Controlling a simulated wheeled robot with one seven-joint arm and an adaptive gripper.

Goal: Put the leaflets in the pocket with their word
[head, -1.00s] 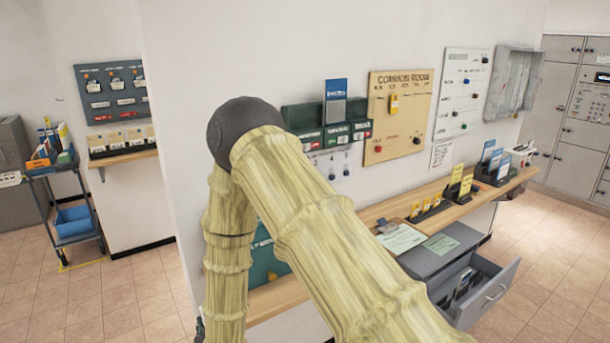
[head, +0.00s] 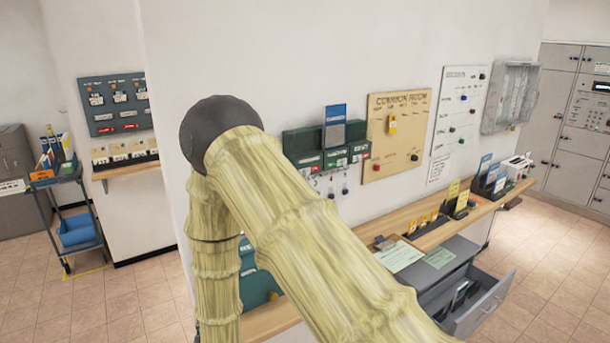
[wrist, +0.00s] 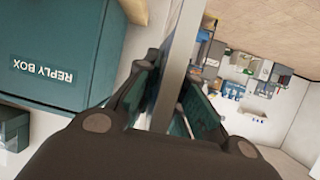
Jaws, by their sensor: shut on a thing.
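My gripper (wrist: 168,95) is shut on a thin, flat, grey piece (wrist: 181,50), which looks like a leaflet seen edge-on; its word cannot be read. A teal box marked REPLY BOX (wrist: 55,45) is at the upper left of the wrist view, beside the gripper. In the head view, a dark green pocket rack (head: 303,140) hangs on the wall with a blue leaflet (head: 335,115) standing up in it. Yellow leaflets (head: 462,200) and blue leaflets (head: 485,164) stand in dark holders on the wooden shelf. My arm hides part of the wall, and the gripper is out of the head view.
A COMMON ROOM board (head: 397,135) and a white board (head: 459,108) hang to the right. A grey cabinet (head: 470,305) has an open drawer. A trolley (head: 75,215) stands at the left by a teal board (head: 117,103). Tiled floor is clear between.

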